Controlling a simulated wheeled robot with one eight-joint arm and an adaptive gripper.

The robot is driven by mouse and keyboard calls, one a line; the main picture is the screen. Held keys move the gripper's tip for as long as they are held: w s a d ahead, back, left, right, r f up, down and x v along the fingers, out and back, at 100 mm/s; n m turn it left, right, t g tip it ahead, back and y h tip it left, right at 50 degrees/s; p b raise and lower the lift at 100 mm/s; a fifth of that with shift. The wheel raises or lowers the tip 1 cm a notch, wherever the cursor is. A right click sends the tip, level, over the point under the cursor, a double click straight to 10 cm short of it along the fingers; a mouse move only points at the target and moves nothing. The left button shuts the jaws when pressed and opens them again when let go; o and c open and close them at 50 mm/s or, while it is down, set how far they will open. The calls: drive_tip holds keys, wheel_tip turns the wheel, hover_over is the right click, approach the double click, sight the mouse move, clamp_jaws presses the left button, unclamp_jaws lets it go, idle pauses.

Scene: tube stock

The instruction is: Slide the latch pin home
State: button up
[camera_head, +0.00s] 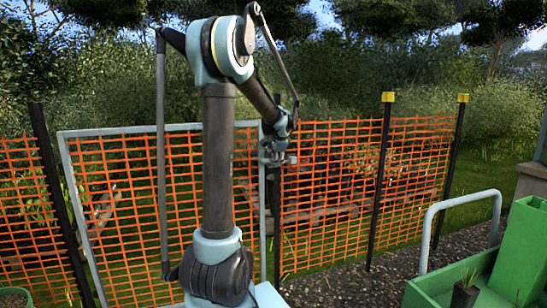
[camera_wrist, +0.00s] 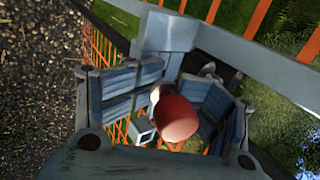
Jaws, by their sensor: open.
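The latch pin has a rounded red knob (camera_wrist: 177,117), in the middle of the wrist view. My gripper (camera_wrist: 172,92) is open, with one ribbed finger on each side of the knob; I cannot tell whether either touches it. A small pale square-ended metal piece (camera_wrist: 142,131) shows just left of the knob. The pin's shaft is mostly hidden behind the knob. In the head view my gripper (camera_head: 274,153) is at the right upright of the grey-framed gate (camera_head: 67,165), below its top corner. The latch is too small there to make out clearly.
Grey frame bars (camera_wrist: 168,35) cross close beyond my fingers. Orange mesh fencing (camera_head: 335,190) on dark posts (camera_head: 380,180) runs right of the gate. A green cart (camera_head: 430,292) with a grey handle (camera_head: 455,203) stands at the lower right. Gravel lies between the fence and cart.

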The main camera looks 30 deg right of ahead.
drive_tip(key=shift+w+d+f, duration=0.1)
drive_tip(key=shift+w+f, duration=0.15)
drive_tip(key=shift+f, duration=0.5)
drive_tip(key=shift+s+r, duration=0.4)
drive_tip(key=shift+r, duration=0.2)
drive_tip(key=shift+s+r, duration=0.1)
drive_tip(key=shift+r, duration=0.05)
drive_tip(key=v, duration=0.7)
drive_tip(key=shift+r, duration=0.25)
drive_tip(key=shift+s, duration=0.1)
